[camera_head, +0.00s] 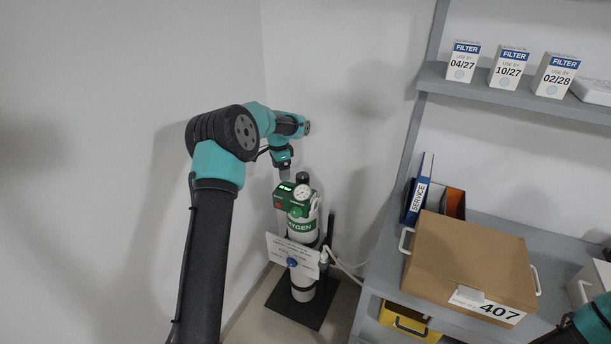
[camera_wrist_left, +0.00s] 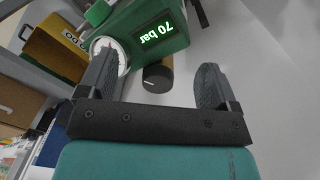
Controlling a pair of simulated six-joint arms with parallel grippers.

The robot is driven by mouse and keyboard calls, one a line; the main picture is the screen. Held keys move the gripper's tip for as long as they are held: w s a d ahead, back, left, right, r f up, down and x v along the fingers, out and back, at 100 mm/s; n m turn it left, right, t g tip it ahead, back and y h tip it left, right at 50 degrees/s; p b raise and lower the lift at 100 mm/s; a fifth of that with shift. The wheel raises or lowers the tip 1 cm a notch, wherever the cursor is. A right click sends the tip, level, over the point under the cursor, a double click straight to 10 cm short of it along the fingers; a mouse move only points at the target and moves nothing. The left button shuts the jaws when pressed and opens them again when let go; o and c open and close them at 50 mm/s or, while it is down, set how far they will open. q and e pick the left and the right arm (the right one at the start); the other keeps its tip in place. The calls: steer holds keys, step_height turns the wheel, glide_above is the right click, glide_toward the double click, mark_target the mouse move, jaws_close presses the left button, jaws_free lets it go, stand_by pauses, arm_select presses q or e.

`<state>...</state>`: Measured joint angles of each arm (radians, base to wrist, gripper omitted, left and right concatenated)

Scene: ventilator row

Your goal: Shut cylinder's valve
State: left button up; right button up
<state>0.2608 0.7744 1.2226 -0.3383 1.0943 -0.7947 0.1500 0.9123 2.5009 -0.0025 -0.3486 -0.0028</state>
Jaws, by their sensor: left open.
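The oxygen cylinder (camera_head: 302,228) stands upright in the corner, white with a green band. On its top is a green regulator head (camera_head: 286,195) with a round gauge (camera_head: 302,192). In the left wrist view its display (camera_wrist_left: 164,33) reads 70 bar. A dark round knob (camera_wrist_left: 158,77) with a white mark sits beside the green head; I take it to be the valve, and it also shows in the head view (camera_head: 302,177). My left gripper (camera_wrist_left: 158,85) is open, with the knob between its fingers' lines of sight; contact cannot be told. My right gripper is not seen.
A white sign (camera_head: 293,256) hangs on the cylinder's front, and a pale hose (camera_head: 345,268) runs right from it. The cylinder stands on a dark base plate (camera_head: 318,313). A shelf unit (camera_head: 393,190) with a cardboard box (camera_head: 468,258) is to the right.

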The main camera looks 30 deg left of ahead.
mark_target(303, 175)
arm_select(q)
steer(key=w+d+r+m, duration=0.3)
steer(key=w+r, duration=0.4)
steer(key=r, duration=0.4)
steer(key=shift+w+d+r+m, duration=0.2)
steer(key=shift+d+r+m, duration=0.15)
steer(key=shift+d, duration=0.55)
step_height(303, 175, down, 17)
steer(key=shift+f, duration=0.2)
steer(key=shift+c, duration=0.2)
steer(key=c, duration=0.9)
